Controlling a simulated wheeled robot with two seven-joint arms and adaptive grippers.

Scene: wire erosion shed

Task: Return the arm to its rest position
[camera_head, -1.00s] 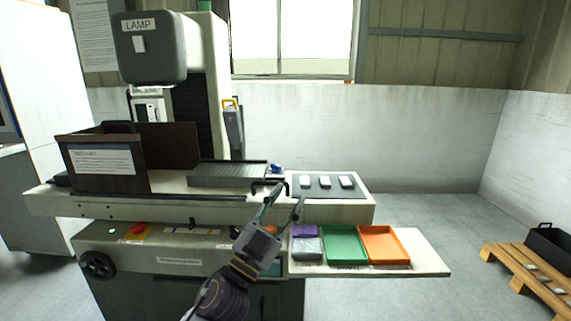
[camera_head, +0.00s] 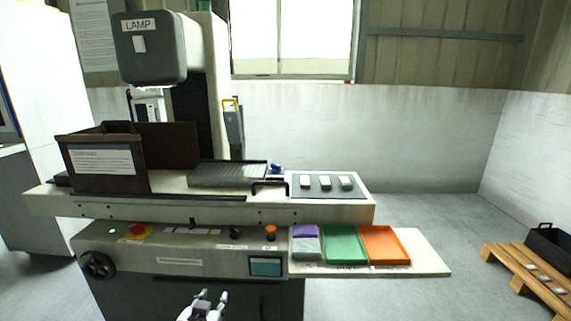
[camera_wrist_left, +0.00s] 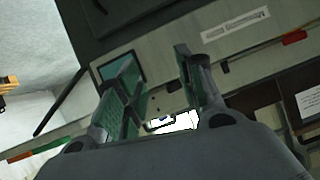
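My left gripper (camera_head: 210,297) is low at the bottom edge of the head view, in front of the machine's lower cabinet. Its two fingers are apart with nothing between them. In the left wrist view the gripper (camera_wrist_left: 160,85) also shows its green-padded fingers spread and empty, with the machine front behind them. It touches nothing that I can see. Most of my left arm is outside the head view. My right gripper is in neither view.
The machine (camera_head: 200,262) stands in front, with a side shelf (camera_head: 425,262) holding a green tray (camera_head: 344,258) and an orange tray (camera_head: 385,258). Several white pieces lie on a dark mat (camera_head: 325,192). A pallet (camera_head: 520,278) is on the floor at right. Floor beyond the shelf is clear.

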